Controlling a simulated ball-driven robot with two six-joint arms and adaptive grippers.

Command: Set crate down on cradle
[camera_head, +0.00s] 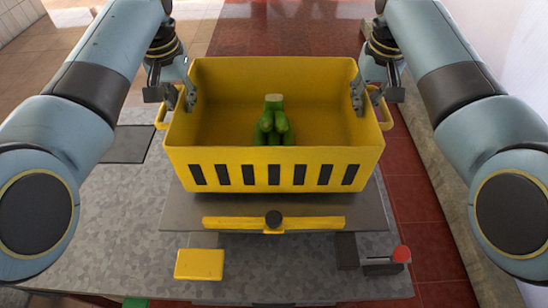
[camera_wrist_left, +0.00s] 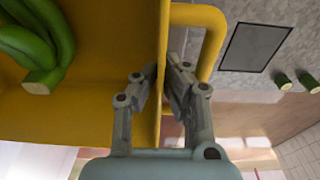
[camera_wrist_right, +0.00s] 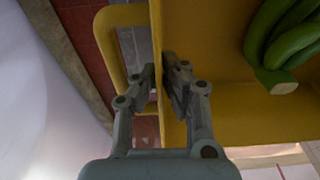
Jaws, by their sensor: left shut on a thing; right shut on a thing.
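The yellow crate (camera_head: 275,168) is in the middle of the head view, level, with a bunch of green bananas (camera_head: 273,125) inside. My left gripper (camera_head: 174,96) is shut on the crate's left wall, one finger inside and one outside; the left wrist view shows this grip (camera_wrist_left: 160,92). My right gripper (camera_head: 371,97) is shut on the right wall likewise, as the right wrist view shows (camera_wrist_right: 161,88). Below the crate is a dark grey plate (camera_head: 183,212) with a yellow bar (camera_head: 235,223) at its front, apparently the cradle. I cannot tell whether crate and plate touch.
A grey speckled surface (camera_head: 120,235) spreads around the plate. A yellow block (camera_head: 199,264) and a red-knobbed lever (camera_head: 401,254) are in front. A dark flat panel (camera_head: 127,144) lies at left. Two short green stem pieces (camera_wrist_left: 283,81) show in the left wrist view. A wall is at right.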

